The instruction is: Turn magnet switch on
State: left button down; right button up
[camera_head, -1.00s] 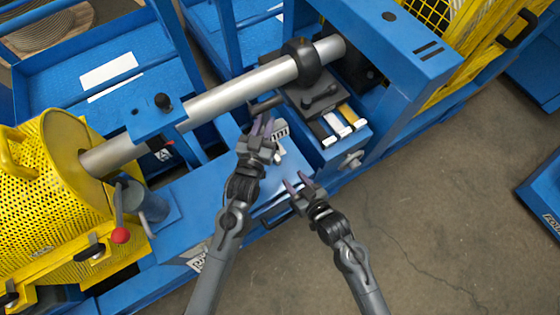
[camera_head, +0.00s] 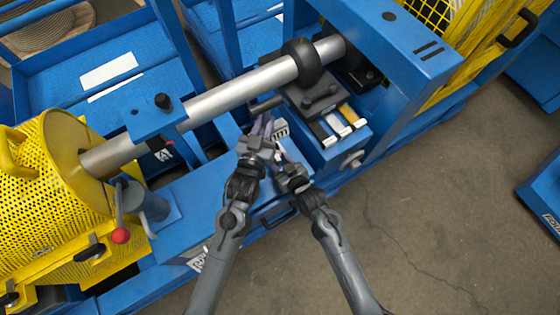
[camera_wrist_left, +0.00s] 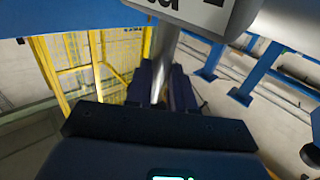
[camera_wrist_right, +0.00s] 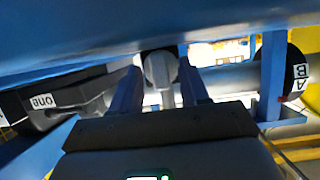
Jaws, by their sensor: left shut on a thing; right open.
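My left gripper (camera_head: 263,126) is shut on a metal rod (camera_wrist_left: 166,58), seen between its fingers in the left wrist view. A light grey block (camera_wrist_left: 226,16) with dark lettering is at the rod's top there. A light block (camera_head: 281,129) shows just right of my left gripper in the head view. My right gripper (camera_head: 280,153) is open, just below and right of the left one. In the right wrist view, a round grey knob (camera_wrist_right: 160,68) lies between and ahead of its open fingers; contact cannot be told. The knob's switch position is not readable.
A long silver shaft (camera_head: 235,91) runs above both grippers, with a black collar (camera_head: 302,62). A tray of coloured labelled blocks (camera_head: 338,125) is to the right. Open floor (camera_head: 430,205) lies right.

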grip_shut()
jog(key=shift+d+f+m+g+y, duration=0.15)
jog(key=shift+m+g+y, duration=0.25)
jog(key=shift+m+y, duration=0.9)
jog(key=shift+m+h, duration=0.3)
grip_release()
jog(key=v, duration=1.2)
